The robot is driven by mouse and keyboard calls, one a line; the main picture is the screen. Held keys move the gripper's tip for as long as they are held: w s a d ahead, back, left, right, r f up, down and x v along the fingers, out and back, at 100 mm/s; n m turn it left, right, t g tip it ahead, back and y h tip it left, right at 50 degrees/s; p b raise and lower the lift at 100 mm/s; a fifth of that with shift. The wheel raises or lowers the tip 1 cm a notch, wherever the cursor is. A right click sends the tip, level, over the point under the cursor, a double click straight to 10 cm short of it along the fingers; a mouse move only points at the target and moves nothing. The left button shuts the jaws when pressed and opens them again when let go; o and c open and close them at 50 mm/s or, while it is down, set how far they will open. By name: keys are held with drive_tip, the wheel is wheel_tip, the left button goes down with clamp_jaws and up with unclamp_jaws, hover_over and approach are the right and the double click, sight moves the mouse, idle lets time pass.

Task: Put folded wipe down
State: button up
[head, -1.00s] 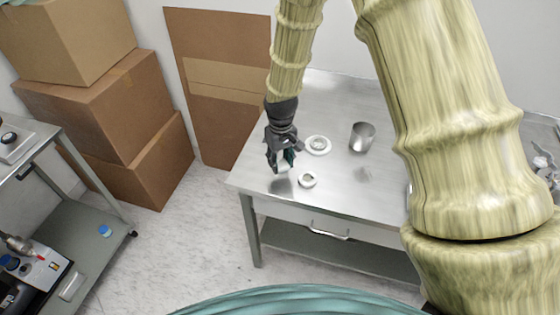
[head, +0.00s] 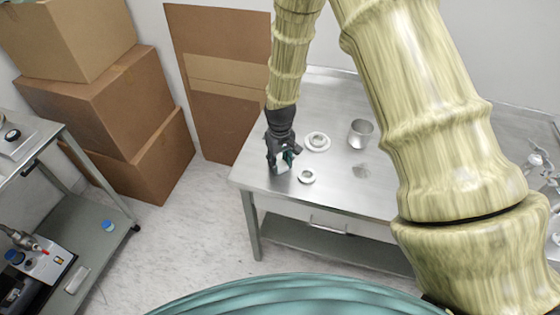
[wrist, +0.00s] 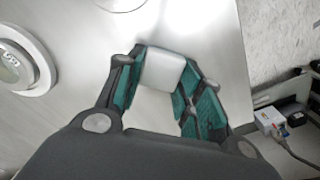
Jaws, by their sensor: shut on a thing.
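The folded wipe is a small whitish block (wrist: 162,71) between the fingers in the wrist view; it also shows as a pale patch in the head view (head: 283,168). My gripper (head: 281,163) is shut on it, low over the left front part of the steel table (head: 345,192). In the wrist view my gripper (wrist: 160,88) has teal finger pads on both sides of the wipe. I cannot tell whether the wipe touches the tabletop.
A small white ring (head: 307,176) lies just right of my gripper. A round white flanged piece (head: 317,141) and a metal cup (head: 360,133) stand behind. Cardboard boxes (head: 112,95) and a cart (head: 95,220) are at left. The table's left edge is close.

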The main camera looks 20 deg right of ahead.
sight(280, 164)
drive_tip(key=shift+f, duration=0.15)
drive_tip(key=o, duration=0.9)
drive_tip(key=shift+r, duration=0.2)
drive_tip(key=shift+r+b, duration=2.15)
drive_tip(key=shift+r, duration=3.8)
